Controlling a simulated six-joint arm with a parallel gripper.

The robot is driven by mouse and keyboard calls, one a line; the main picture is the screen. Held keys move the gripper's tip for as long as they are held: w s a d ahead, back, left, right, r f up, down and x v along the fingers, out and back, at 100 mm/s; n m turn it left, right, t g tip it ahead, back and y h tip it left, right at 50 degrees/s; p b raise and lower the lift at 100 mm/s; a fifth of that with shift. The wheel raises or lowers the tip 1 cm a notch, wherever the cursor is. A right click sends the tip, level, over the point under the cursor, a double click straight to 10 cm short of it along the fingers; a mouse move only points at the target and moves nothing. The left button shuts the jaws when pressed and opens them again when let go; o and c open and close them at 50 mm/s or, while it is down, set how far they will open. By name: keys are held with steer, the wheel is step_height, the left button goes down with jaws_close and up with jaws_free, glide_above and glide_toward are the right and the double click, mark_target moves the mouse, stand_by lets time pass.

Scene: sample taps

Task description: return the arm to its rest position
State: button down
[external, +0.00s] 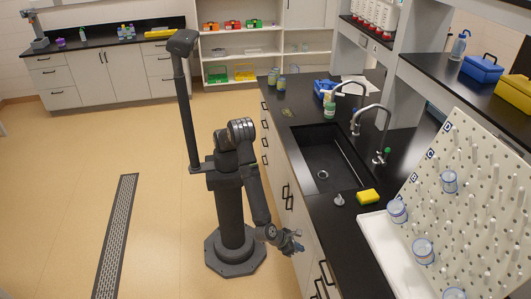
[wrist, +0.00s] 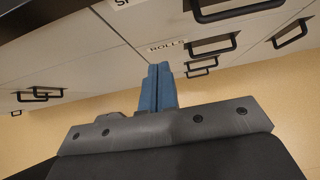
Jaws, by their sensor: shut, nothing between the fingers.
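My arm stands on its dark base on the tan floor, left of the sink counter. It is folded, with the forearm hanging down. My gripper (external: 297,243) is low beside the front of the counter drawers in the external view. In the wrist view my gripper's blue fingers (wrist: 158,88) lie together with no object between them. They point toward the white drawer fronts and the floor. Whether the fingers touch a drawer cannot be told.
White drawers (wrist: 75,50) with black handles are close to the gripper. The counter holds a sink (external: 325,160), a yellow sponge (external: 368,197) and a white pegboard (external: 470,200) with several jars. A floor drain (external: 117,235) runs at left; the floor around it is clear.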

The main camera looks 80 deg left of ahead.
mark_target(321, 252)
steer(key=w+f, duration=0.1)
steer(key=w, duration=0.1)
steer(key=w+f, duration=0.3)
steer(key=w, duration=0.2)
steer(key=shift+w+f, duration=0.1)
steer(key=shift+f, duration=0.05)
steer(key=shift+w, duration=0.45)
steer(key=shift+s, duration=0.45)
steer(key=s+f+v, duration=0.1)
steer(key=v, duration=0.7)
steer(key=shift+s, duration=0.45)
